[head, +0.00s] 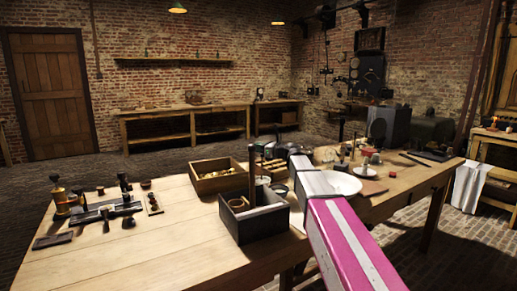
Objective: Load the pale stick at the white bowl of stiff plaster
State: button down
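My pink and white arm reaches from the bottom right to the middle of the table. Dark parts beyond its far end may be my gripper (274,149), but the fingers cannot be made out. A wide white dish (345,184) is partly hidden behind the arm. Two small bowls, one pale-rimmed (262,180) and one darker (279,189), stand left of the arm. I cannot tell which vessel holds stiff plaster. I cannot make out the pale stick for certain.
A dark open box (254,225) with a tall post stands at the wooden table's (130,262) front middle. Behind it is a wooden tray (218,185) of small pale pieces. Brass and dark apparatus (62,204) stands at left. The front left tabletop is clear.

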jog(key=shift+f, duration=0.4)
dwell(0.8)
jog(key=shift+r, duration=0.1)
notch_tip(320, 180, up, 7)
dwell(0.8)
dwell(0.5)
